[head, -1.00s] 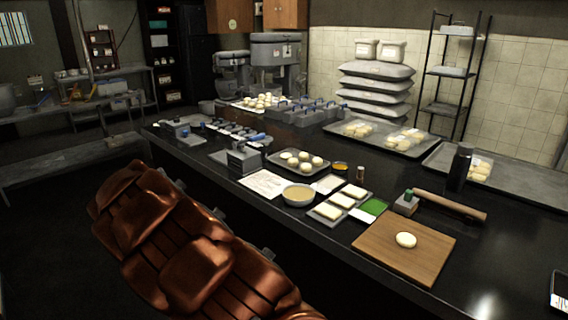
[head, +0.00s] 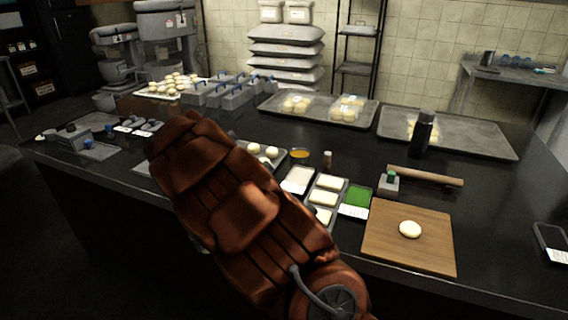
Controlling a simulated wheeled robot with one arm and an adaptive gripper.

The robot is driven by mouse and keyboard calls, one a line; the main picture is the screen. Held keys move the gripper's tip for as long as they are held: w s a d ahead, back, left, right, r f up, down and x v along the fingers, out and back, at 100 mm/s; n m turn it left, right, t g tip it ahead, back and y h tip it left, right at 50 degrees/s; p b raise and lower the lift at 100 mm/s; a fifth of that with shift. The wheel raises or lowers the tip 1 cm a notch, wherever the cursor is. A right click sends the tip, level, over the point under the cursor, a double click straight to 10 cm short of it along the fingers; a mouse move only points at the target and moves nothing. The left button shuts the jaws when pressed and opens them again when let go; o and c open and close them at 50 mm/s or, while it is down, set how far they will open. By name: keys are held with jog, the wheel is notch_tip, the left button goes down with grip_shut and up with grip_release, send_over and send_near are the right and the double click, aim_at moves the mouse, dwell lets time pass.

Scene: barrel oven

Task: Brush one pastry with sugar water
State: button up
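A round pale piece of dough (head: 410,229) lies on a wooden board (head: 380,246) at the right front of the black counter. Several pale square pastries (head: 328,183) lie on a grey tray (head: 341,195) left of the board. Round buns (head: 262,151) sit on another tray, partly hidden by my copper-coloured arm. A small bowl with orange contents (head: 300,157) stands behind the squares. The bowl of pale liquid seen earlier is hidden behind my arm. I cannot make out a brush.
A green rectangular item (head: 356,198) lies beside the tray. The counter right of the board is mostly clear.

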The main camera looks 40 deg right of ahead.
jog(key=d+r+n+p, duration=0.2)
jog(key=d+r+p, duration=0.3)
jog(key=d, duration=0.6)
jog(key=d+r+n+p, duration=0.35)
jog(key=d+r, duration=0.35)
jog(key=d, duration=0.5)
jog(key=shift+m, duration=0.35)
jog(key=shift+w+a+f, duration=0.1)
jog(key=shift+f, duration=2.6)
jog(key=shift+f+b, duration=0.65)
jog(key=shift+b, duration=0.1)
jog(key=shift+r, duration=0.1)
notch_tip(320, 180, up, 7)
dwell(0.6)
